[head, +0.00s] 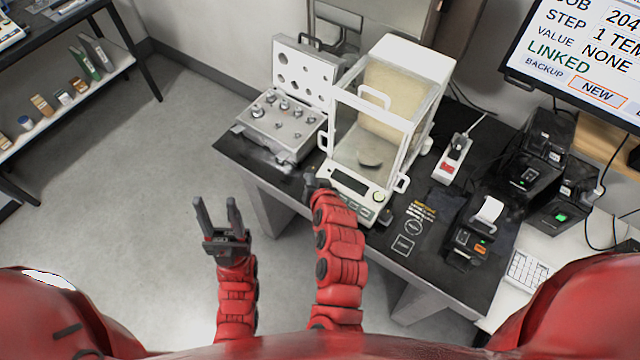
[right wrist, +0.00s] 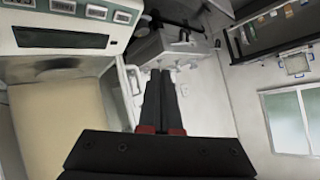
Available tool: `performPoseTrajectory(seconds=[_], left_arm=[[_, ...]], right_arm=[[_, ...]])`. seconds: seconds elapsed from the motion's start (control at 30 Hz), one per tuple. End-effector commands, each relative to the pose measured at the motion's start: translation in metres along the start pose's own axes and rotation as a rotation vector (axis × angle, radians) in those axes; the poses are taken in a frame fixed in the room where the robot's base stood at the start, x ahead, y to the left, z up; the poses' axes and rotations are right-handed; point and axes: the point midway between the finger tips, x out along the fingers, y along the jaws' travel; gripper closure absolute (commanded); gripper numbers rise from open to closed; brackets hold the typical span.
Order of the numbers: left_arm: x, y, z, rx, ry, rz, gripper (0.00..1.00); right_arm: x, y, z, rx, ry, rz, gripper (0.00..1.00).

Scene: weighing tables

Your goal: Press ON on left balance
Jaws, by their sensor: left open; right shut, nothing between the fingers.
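The balance (head: 418,58) is a white box with a glass draft shield, standing on the black-topped table; it is the only balance I see. Its front panel has a display (head: 350,182) and a row of green-grey buttons (head: 357,207). In the right wrist view, the buttons (right wrist: 95,11) and a dark display (right wrist: 62,38) show at the upper left; button labels are unreadable. My right gripper (head: 316,182) is shut and empty at the panel's left front corner, beside the buttons; contact cannot be told. Its fingers also show in the right wrist view (right wrist: 165,80). My left gripper (head: 218,212) is open and empty over the floor.
A weight set (head: 283,122) stands left of the balance. To the right are a power strip (head: 455,158), black devices (head: 475,232) and a monitor (head: 585,45). A shelf (head: 60,95) with bottles stands at the far left. Floor at the left is clear.

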Motion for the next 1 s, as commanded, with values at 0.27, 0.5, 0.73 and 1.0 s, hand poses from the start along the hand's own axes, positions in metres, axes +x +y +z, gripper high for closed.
performPoseTrajectory(seconds=[0.27, 0.5, 0.73, 1.0], left_arm=[[-0.002, 0.0, 0.0, 0.0, 0.0, 0.0, 0.5], [-0.021, 0.001, 0.004, 0.0, 0.0, 0.0, 0.5], [-0.054, 0.003, 0.009, 0.0, 0.0, 0.0, 0.5], [-0.084, 0.004, 0.014, 0.0, 0.0, 0.0, 0.5]], right_arm=[[0.002, 0.002, 0.001, 0.0, 0.003, 0.001, 1.0], [0.014, 0.011, 0.011, 0.0, 0.005, 0.002, 1.0], [0.036, 0.027, 0.028, 0.0, 0.007, 0.003, 1.0], [0.059, 0.044, 0.043, 0.0, 0.007, 0.002, 1.0]])
